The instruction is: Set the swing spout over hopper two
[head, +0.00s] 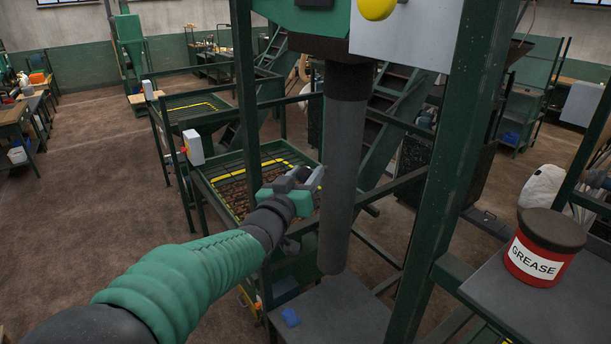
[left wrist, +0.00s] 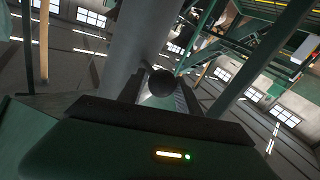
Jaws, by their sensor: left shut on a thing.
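The swing spout (head: 342,170) is a long dark grey tube hanging from the green housing above. Its lower end hangs above a flat dark grey surface (head: 345,308), beside the nearer hopper. My left gripper (head: 312,181) is at the left side of the tube, about mid-height, shut on a dark round knob (left wrist: 161,82) seen between its fingers in the left wrist view. A nearer hopper (head: 200,182) with brown lumps and a yellow line stands left of the spout. A second hopper (head: 172,121) stands behind it. No number shows on either. My right gripper is out of view.
A green post (head: 440,170) stands just right of the spout, and another post (head: 246,90) stands left of it. A red grease tub (head: 541,247) sits on a bench at the right. Open floor lies left.

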